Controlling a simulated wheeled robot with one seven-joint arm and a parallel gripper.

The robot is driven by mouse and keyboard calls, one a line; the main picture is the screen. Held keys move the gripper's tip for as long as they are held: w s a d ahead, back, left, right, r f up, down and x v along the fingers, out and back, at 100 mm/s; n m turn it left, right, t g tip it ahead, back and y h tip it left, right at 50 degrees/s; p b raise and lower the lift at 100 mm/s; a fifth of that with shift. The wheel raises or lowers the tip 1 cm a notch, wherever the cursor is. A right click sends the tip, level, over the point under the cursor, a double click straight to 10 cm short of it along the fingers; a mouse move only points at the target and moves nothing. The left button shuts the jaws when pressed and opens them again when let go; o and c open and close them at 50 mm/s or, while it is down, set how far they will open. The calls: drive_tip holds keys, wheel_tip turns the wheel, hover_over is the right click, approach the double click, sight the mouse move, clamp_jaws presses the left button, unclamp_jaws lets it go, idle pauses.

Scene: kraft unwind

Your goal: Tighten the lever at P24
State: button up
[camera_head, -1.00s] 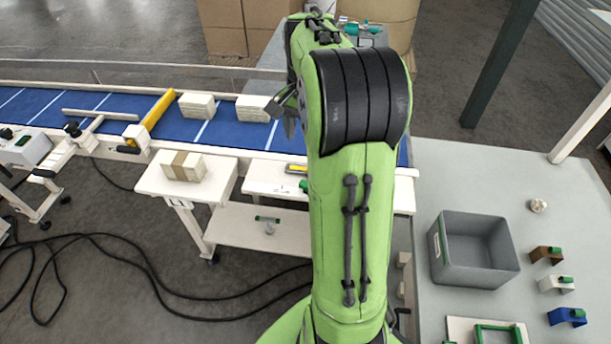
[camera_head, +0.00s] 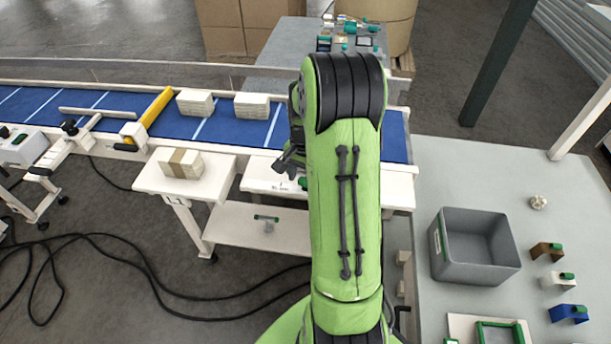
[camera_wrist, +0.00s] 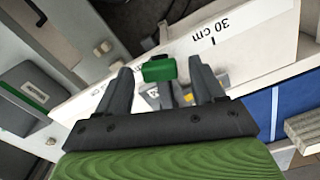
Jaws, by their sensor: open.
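In the wrist view a green block-shaped handle (camera_wrist: 159,68) shows between and just beyond my fingertips, above grey fittings (camera_wrist: 158,97) and a small yellow part (camera_wrist: 188,97). I cannot tell if it is the lever at P24; no P24 label is readable. My gripper (camera_wrist: 160,72) is open, with one finger on each side of the handle and no clear contact. In the head view my gripper (camera_head: 291,160) is low over the small white table (camera_head: 262,178) in front of the conveyor, partly hidden by my arm.
The blue conveyor (camera_head: 235,133) carries pale stacks (camera_head: 252,106) and a yellow bar (camera_head: 157,107). A white panel marked "30 cm" (camera_wrist: 245,40) lies near my fingers. On the right, a grey table holds a grey bin (camera_head: 473,248) and small coloured brackets (camera_head: 567,313).

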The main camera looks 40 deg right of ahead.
clamp_jaws()
idle(0.3)
drive_tip(key=shift+w+a, duration=0.1)
drive_tip(key=shift+w, duration=0.05)
drive_tip(key=w+m, duration=0.2)
drive_tip(key=m, duration=0.1)
drive_tip(key=shift+w+a+m, duration=0.15)
drive_tip(key=shift+w+m, duration=0.15)
drive_tip(key=w+m, duration=0.2)
drive_tip(key=m, duration=0.1)
drive_tip(key=shift+w+d+m, duration=0.2)
drive_tip(key=shift+w+m, duration=0.1)
drive_tip(key=shift+w, duration=0.05)
drive_tip(key=w+m, duration=0.1)
drive_tip(key=w+d+m, duration=0.1)
drive_tip(key=w+m, duration=0.1)
drive_tip(key=m, duration=0.1)
drive_tip(key=shift+d, duration=0.35)
drive_tip(key=shift+w+d+r+m, duration=0.1)
drive_tip(key=shift+w+d+m, duration=0.3)
drive_tip(key=shift+m, duration=0.35)
drive_tip(key=shift+w+d+m, duration=0.3)
drive_tip(key=shift+d+m, duration=0.05)
drive_tip(key=shift+m, duration=0.4)
unclamp_jaws()
